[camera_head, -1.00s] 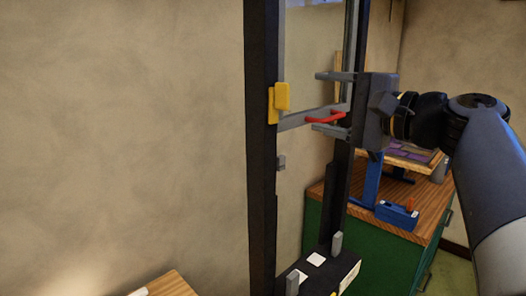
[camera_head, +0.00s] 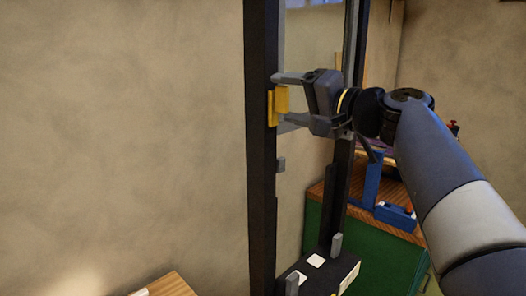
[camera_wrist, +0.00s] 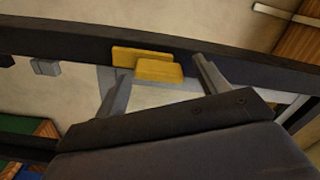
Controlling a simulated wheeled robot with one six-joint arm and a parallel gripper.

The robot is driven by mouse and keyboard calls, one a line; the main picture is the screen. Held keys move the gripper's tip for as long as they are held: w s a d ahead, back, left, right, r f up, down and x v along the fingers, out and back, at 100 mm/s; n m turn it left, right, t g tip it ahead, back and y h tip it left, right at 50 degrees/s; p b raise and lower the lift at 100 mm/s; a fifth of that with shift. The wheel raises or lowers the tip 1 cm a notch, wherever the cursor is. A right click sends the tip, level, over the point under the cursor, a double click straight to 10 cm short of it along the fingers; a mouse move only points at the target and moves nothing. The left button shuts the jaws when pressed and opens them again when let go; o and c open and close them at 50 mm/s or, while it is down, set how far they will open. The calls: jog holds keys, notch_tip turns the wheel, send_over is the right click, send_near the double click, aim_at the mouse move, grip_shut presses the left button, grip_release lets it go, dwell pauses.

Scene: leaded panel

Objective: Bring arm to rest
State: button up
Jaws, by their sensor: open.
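My gripper (camera_head: 279,101) is open beside the black upright frame (camera_head: 262,190). Its two grey fingers point left, one above and one below the yellow block (camera_head: 282,101) on the left post. In the wrist view the yellow block (camera_wrist: 158,70) shows between the two spread finger ends (camera_wrist: 155,82), at or just beyond the tips. I cannot tell whether a finger touches it. My arm reaches in from the lower right. The red handle on the grey crossbar is out of sight now.
A green cabinet (camera_head: 375,262) with a wooden top stands behind the frame at right, with a blue tool (camera_head: 395,214) on it. A wooden table corner (camera_head: 172,286) shows at the bottom. The wall side at left is open.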

jog(key=n, duration=0.6)
jog(key=shift+s+r+n, duration=0.1)
jog(key=shift+n, duration=0.2)
jog(key=n+p, duration=0.1)
jog(key=n, duration=0.3)
jog(key=shift+a+r, duration=0.1)
jog(key=shift+a, duration=0.05)
jog(key=shift+n, duration=0.9)
jog(key=shift+s, duration=0.1)
